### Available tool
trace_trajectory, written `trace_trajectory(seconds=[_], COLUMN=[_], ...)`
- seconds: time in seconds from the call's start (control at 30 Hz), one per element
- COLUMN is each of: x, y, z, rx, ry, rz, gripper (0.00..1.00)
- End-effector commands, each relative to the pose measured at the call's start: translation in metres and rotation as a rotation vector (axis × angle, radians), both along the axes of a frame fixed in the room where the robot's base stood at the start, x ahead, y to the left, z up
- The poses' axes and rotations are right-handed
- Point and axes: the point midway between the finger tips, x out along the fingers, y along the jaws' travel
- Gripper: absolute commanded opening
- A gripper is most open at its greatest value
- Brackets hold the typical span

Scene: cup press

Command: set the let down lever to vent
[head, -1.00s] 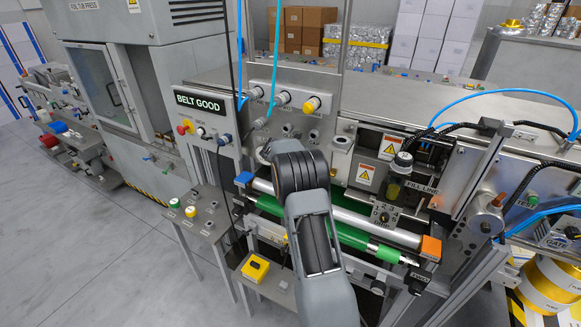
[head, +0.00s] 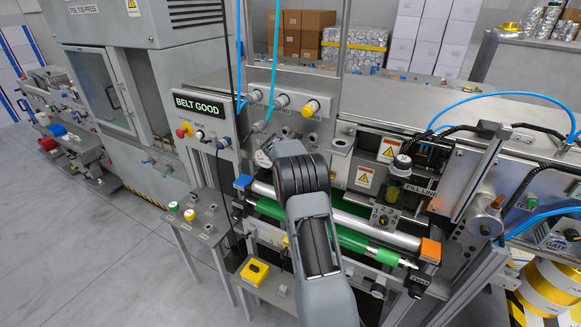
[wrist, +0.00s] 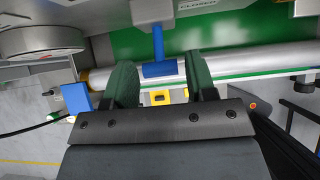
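My gripper (wrist: 161,64) is open, with one dark green finger on each side of the lever's end. Gaps show on both sides. Whether the lever lies at fingertip depth is hard to tell. A plate above the lever carries the word CLOSED (wrist: 197,4). In the head view my arm hides the gripper and lever.
A metal roller (wrist: 250,62) runs behind the fingers. A round gauge-like part (wrist: 40,38) and a blue block (wrist: 76,98) are at the left. In the head view a BELT GOOD sign (head: 198,104) and a yellow box (head: 254,271) stand left of my arm.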

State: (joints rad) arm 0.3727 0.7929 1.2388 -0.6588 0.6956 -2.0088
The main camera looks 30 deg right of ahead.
Motion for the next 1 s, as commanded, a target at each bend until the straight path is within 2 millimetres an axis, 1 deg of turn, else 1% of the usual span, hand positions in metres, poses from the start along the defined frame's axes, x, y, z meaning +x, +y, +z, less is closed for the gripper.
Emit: trace_trajectory(seconds=[0.03,0.1,0.33,0.47,0.57,0.8,1.0], x=[0.000,0.000,0.000,-0.002,-0.006,-0.021,-0.031], y=[0.000,0.000,0.001,0.006,0.014,0.041,0.059], z=[-0.001,-0.001,-0.001,0.006,0.018,0.057,0.086], rx=[0.001,0.000,0.001,0.000,0.000,0.000,-0.001], ry=[0.000,0.002,0.002,0.000,-0.003,-0.002,-0.001], rz=[0.000,0.000,0.000,0.001,0.002,0.001,0.001], gripper=[0.56,0.62,0.62,0.62,0.62,0.62,0.62])
